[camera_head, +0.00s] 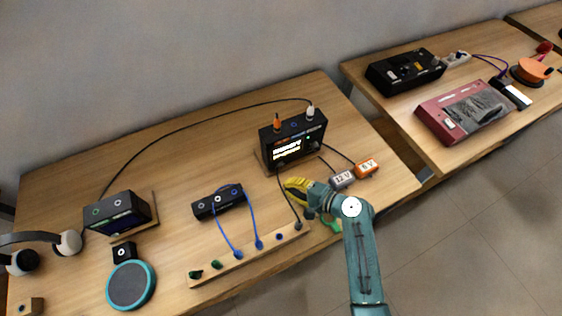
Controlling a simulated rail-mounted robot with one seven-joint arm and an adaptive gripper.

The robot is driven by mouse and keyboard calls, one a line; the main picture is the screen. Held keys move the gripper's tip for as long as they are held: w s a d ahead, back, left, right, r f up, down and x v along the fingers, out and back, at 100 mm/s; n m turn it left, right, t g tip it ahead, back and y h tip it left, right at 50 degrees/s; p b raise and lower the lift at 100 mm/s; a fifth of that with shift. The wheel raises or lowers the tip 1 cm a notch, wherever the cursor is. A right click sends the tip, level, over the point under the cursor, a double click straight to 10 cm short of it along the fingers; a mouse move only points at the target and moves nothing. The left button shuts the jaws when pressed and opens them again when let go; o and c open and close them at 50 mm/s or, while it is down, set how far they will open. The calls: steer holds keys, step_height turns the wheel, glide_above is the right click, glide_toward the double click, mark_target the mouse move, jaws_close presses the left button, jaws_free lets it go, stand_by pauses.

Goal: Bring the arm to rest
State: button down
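My teal arm reaches in from the bottom right of the head view. Its end, my gripper (299,188), shows yellow over the front right part of the near table (170,270). It lies just in front of the black device with a lit screen (293,140) and left of the grey 12 V block (341,180). The fingers are small and seen from above, so I cannot tell whether they are open or shut, or hold anything. Whether the gripper touches the table is also unclear.
An orange block (367,168) sits right of the grey one. A wooden strip with sockets (246,257) and a green loop (331,223) lie near the arm. Cables cross the table. A second table holds a red device (462,111). Floor (480,220) is clear at right.

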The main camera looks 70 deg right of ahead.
steer(key=shift+s+a+p, duration=0.35)
steer(key=shift+s+a, duration=0.4)
steer(key=w+a+r+n+t, duration=0.1)
steer(key=w+a+r+n, duration=0.2)
steer(key=w+r+n, duration=0.45)
steer(key=w+a+r+n+t, duration=0.1)
steer(key=w+a+r+n, duration=0.3)
steer(key=r, duration=0.7)
steer(key=w+a+r+n, duration=0.3)
steer(key=w+r+n, duration=0.1)
steer(key=w+r, duration=0.4)
steer(key=s+a+r+n+t+y+p, duration=0.1)
steer(key=s+a+r+n+t, duration=0.15)
steer(key=a+r, duration=0.55)
steer(key=s+a+r+n+t, duration=0.2)
steer(key=a+r+n, duration=0.1)
steer(key=r, duration=0.8)
steer(key=s+a+r+n+t+y+p, duration=0.1)
steer(key=s+a+r+n+t, duration=0.1)
steer(key=a+r, duration=0.6)
step_height(320, 180, up, 30)
steer(key=d+p, duration=0.2)
steer(key=p, duration=2.6)
steer(key=shift+w+d+p, duration=0.15)
steer(key=shift+w+p, duration=0.25)
